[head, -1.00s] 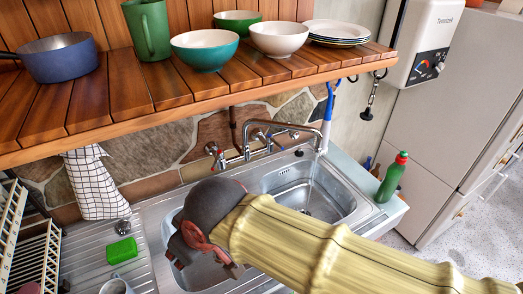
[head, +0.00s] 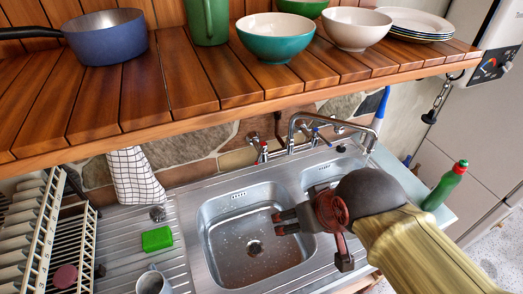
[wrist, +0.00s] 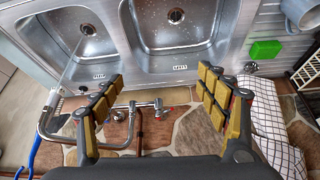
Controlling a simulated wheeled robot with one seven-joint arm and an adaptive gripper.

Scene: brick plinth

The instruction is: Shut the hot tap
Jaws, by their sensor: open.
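The hot tap (head: 263,150), with a red mark on its handle, is on the wall mixer behind the sink, left of the blue-marked tap (head: 315,138). The mixer's curved metal spout (head: 294,122) reaches over to the right. In the wrist view the hot tap (wrist: 159,104) shows small between my fingers, beyond them and apart from them. My gripper (head: 281,222) is open and empty above the sink basins, in front of and below the taps. Its fingers point left in the head view, and both fingers also show in the wrist view (wrist: 163,96). How far the hot tap is turned cannot be told.
A wooden shelf (head: 235,97) with bowls and a pan overhangs the taps. A checked towel (head: 136,178) hangs left of them. A green sponge (head: 157,239), a mug (head: 152,282) and a dish rack (head: 50,235) are on the left. A green bottle (head: 445,187) stands at right.

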